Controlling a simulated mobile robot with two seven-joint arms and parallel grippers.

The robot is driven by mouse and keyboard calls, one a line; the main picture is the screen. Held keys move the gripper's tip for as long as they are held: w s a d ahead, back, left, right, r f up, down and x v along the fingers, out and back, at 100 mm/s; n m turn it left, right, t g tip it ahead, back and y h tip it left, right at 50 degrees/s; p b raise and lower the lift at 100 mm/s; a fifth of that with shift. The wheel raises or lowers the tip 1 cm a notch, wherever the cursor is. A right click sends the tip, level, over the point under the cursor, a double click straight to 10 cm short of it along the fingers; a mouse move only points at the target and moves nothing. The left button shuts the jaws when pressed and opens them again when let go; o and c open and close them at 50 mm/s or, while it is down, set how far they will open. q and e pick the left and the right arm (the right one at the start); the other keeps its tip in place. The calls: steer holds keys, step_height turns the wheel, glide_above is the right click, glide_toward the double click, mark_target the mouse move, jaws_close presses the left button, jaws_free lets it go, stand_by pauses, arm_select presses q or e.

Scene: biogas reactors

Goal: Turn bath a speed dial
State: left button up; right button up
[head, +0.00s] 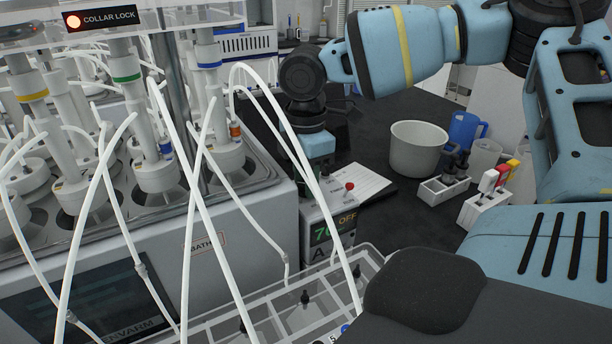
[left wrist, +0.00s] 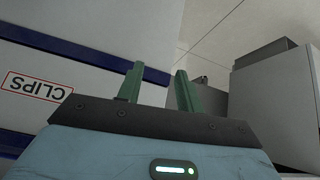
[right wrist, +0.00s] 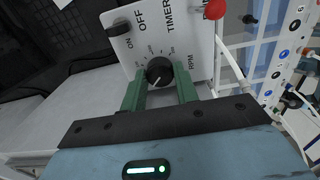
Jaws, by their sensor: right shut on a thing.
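The bath A control box (head: 325,225) stands against the front of the bath, with a green "70" readout, an amber "OFF" and a red button on top. In the right wrist view its white panel (right wrist: 185,30) carries a black round speed dial (right wrist: 159,71) with a pale pointer mark, beside the letters RPM. My right gripper (right wrist: 160,84) has its two green fingers on either side of this dial, shut on it. In the head view my right wrist (head: 315,145) is over the box and hides the dial. My left gripper (left wrist: 158,72) is open and empty, near a wall marked CLIPS.
The water bath (head: 190,245) with reactors and white tubes fills the left. A clear compartment tray (head: 375,257) lies in front of the box. A beige pot (head: 418,150), a blue jug (head: 465,130) and small racks stand at right. A black switch (right wrist: 119,28) and red button (right wrist: 214,9) flank the dial.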

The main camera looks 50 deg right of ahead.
steer(key=m, duration=0.5)
steer(key=shift+m, duration=0.4)
stand_by(0.4)
steer(key=o, duration=1)
steer(key=shift+r, duration=0.1)
step_height(320, 180, up, 8)
steer(key=shift+f, duration=0.2)
steer(key=shift+f, duration=0.1)
